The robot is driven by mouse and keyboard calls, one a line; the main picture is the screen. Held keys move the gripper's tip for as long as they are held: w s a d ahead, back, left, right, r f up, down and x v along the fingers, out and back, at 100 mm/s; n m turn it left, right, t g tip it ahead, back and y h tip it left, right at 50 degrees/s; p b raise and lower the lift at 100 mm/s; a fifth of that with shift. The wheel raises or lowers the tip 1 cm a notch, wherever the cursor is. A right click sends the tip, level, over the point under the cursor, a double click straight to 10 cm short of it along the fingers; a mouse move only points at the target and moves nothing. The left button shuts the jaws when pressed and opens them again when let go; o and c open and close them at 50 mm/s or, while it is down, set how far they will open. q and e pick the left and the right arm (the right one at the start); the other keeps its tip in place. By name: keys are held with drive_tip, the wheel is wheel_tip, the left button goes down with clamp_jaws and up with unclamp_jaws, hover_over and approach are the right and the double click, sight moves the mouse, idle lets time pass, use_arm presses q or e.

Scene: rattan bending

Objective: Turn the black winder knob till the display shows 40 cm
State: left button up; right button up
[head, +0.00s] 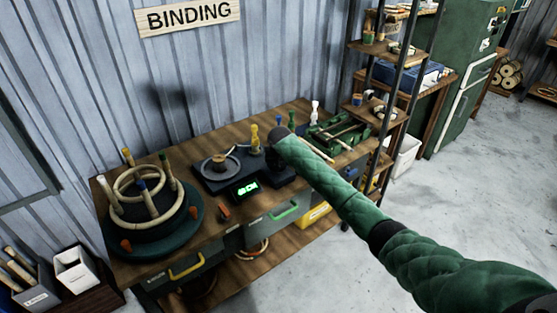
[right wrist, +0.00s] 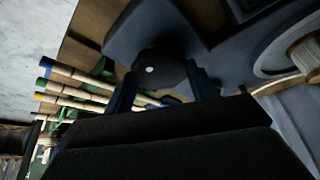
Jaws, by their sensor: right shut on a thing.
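The winder (head: 222,172) is a dark unit on the workbench, with a round reel on top. Its display (head: 246,188) glows green at the front; the digits are too small for me to read surely. My right arm reaches in from the lower right, and its gripper covers the knob area in the head view. In the right wrist view the black knob (right wrist: 158,72), with a pale dot, sits between the two fingers of my right gripper (right wrist: 163,88), which is shut on it. My left gripper is not in view.
A round bending form (head: 150,215) with pegs and rattan rings stands at the bench's left. A green jig (head: 340,133) lies at the right, near a shelf rack (head: 385,100). Drawers hang below the bench top.

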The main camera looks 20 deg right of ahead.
drive_tip(key=shift+a+m+h+p, duration=0.1)
drive_tip(key=shift+m+h+p, duration=0.3)
drive_tip(key=shift+m, duration=0.6)
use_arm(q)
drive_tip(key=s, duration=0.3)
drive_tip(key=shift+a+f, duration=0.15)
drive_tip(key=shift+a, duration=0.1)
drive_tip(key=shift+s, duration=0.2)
use_arm(e)
drive_tip(key=o, duration=1)
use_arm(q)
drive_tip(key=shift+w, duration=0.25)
use_arm(e)
drive_tip(key=shift+g, duration=0.3)
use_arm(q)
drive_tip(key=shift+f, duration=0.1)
use_arm(e)
drive_tip(key=shift+r, duration=0.1)
